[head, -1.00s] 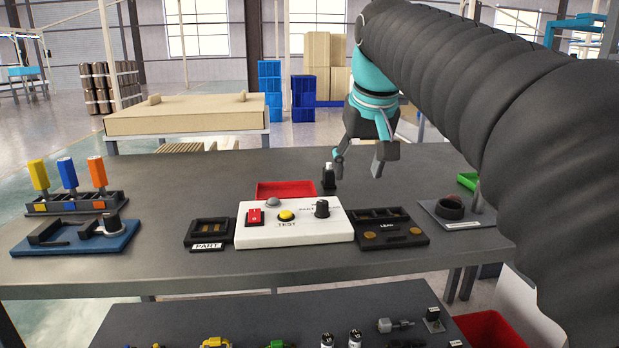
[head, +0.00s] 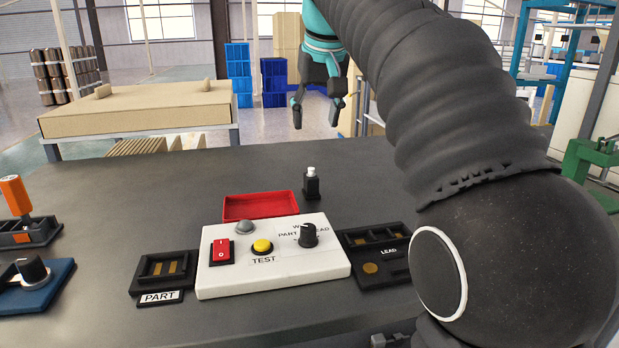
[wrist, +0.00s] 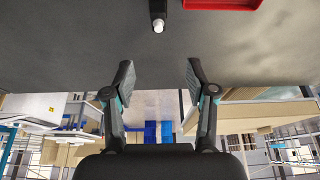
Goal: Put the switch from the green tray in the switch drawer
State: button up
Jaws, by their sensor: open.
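A small black part with a pale silver top (head: 311,184), which looks like a switch, stands upright on the dark table (head: 400,180) behind the white test box. It also shows at the top of the wrist view (wrist: 158,18). My gripper (head: 316,116) is open and empty, raised beyond and above this part, and apart from it. In the wrist view my open fingers (wrist: 159,80) have nothing between them. The green tray is not visible now; my arm covers the right side of the table. I cannot make out a switch drawer.
A red tray (head: 226,209) sits behind the white test box (head: 274,276). A PART fixture (head: 148,272) is left of the box and a LEAD fixture (head: 375,240) right of it. A blue fixture (head: 50,291) is far left. The table behind these is mostly clear.

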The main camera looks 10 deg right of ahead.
jog(key=b, duration=0.1)
send_near(312, 168)
jog(key=x, duration=0.5)
jog(key=shift+w+r, duration=0.15)
jog(key=shift+w, duration=0.1)
jog(key=x, duration=0.4)
jog(key=shift+s+a+f+b, duration=0.1)
jog(key=shift+s+f+b, duration=0.2)
jog(key=shift+b, duration=0.1)
jog(key=shift+w+f, duration=0.3)
jog(key=shift+f, duration=0.2)
grip_shut()
